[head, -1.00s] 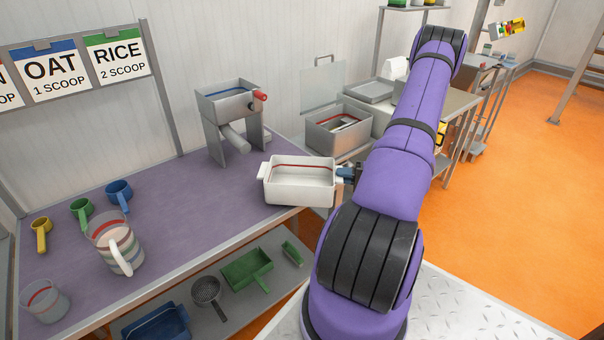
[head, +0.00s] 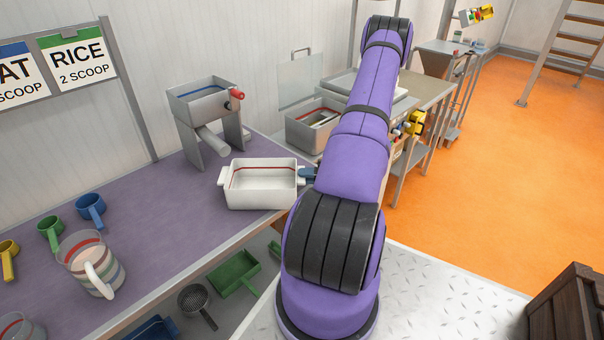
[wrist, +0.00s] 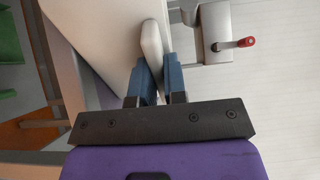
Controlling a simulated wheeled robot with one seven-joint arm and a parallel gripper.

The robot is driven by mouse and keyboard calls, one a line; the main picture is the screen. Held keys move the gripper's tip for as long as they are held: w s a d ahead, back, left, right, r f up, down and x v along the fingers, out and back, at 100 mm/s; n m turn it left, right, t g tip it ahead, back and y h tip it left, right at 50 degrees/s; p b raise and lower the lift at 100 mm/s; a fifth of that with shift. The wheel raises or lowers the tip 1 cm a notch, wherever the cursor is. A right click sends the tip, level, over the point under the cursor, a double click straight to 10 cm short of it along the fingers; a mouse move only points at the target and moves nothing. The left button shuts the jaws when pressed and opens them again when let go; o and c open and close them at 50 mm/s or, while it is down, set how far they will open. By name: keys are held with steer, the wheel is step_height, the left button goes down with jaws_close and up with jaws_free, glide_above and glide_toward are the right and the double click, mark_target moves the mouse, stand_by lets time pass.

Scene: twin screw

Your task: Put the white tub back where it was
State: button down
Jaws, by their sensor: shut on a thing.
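The white tub (head: 262,195) has a red line inside and a tab handle at each end. It is at the right end of the purple table (head: 165,215), near the front edge; I cannot tell whether it touches the top. My gripper (head: 308,173) is at its right end, partly hidden by my purple arm. In the wrist view, the blue fingers of my gripper (wrist: 159,72) are shut on the handle of the white tub (wrist: 100,30). The tub looks level and empty.
A grey hopper stand (head: 205,105) with a red knob stands behind the tub. A steel bin (head: 305,135) is behind and right. A striped jug (head: 95,268) and several coloured scoops (head: 91,208) are at left. A lower shelf holds a green scoop (head: 238,272).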

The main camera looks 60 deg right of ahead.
steer(key=shift+f, duration=0.1)
steer(key=c, duration=1.2)
jaws_free()
steer(key=shift+o, duration=0.2)
